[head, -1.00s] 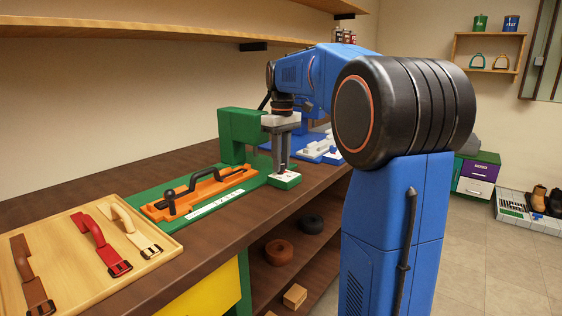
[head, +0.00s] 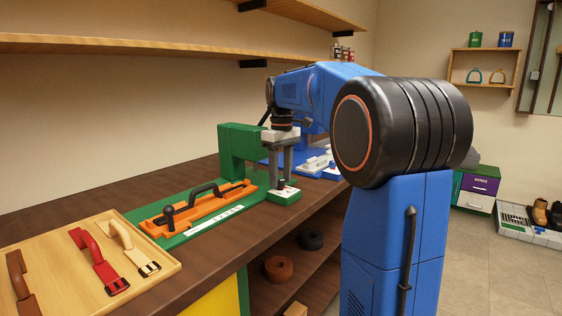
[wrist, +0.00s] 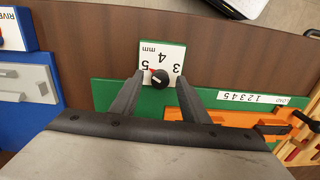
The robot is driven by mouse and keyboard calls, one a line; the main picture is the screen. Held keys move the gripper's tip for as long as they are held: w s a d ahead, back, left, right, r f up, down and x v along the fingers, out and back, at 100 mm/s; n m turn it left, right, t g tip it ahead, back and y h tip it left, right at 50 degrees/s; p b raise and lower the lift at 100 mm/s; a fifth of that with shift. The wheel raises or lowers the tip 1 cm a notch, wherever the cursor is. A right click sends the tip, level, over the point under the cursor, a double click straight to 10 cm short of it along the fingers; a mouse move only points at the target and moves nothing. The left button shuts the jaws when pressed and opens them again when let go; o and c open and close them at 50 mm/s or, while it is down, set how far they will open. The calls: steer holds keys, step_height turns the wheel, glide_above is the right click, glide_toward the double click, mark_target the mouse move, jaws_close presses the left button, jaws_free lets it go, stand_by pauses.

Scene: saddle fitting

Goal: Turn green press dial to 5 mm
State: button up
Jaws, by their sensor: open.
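The green press (head: 238,145) stands on the bench, with a small white-topped dial block (head: 287,192) at its front right. In the wrist view the dial is a black knob (wrist: 159,80) with a red pointer on a white plate (wrist: 172,55) marked 3, 4, 5 and mm. The red pointer lies towards the 5; the exact alignment is hard to tell. My gripper (wrist: 160,82) is open, its two fingers on either side of the knob with visible gaps. It also shows in the head view (head: 281,186), pointing down over the block.
An orange clamp fixture (head: 205,208) with a black handle lies on the green base, beside a white number strip (head: 216,219). A wooden tray (head: 70,232) with straps is at left. A blue press (wrist: 22,85) stands close by. The brown bench front is clear.

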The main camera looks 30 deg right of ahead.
step_height(320, 180, up, 17)
steer(key=shift+d, duration=0.25)
steer(key=shift+w, duration=0.1)
stand_by(0.6)
steer(key=s+a+f+m+t, duration=0.1)
steer(key=s+a+f, duration=0.4)
steer(key=s+f, duration=0.5)
steer(key=s+a+f+m+t, duration=0.1)
steer(key=s+a+f+t, duration=0.1)
steer(key=s+a+f, duration=0.4)
steer(key=s+a+f+m+t, duration=0.1)
steer(key=s+a+f, duration=0.4)
steer(key=s+f, duration=0.9)
step_height(320, 180, down, 5)
steer(key=shift+s+a+r+m+t, duration=0.2)
steer(key=shift+a+m+t, duration=0.1)
steer(key=shift+t, duration=0.2)
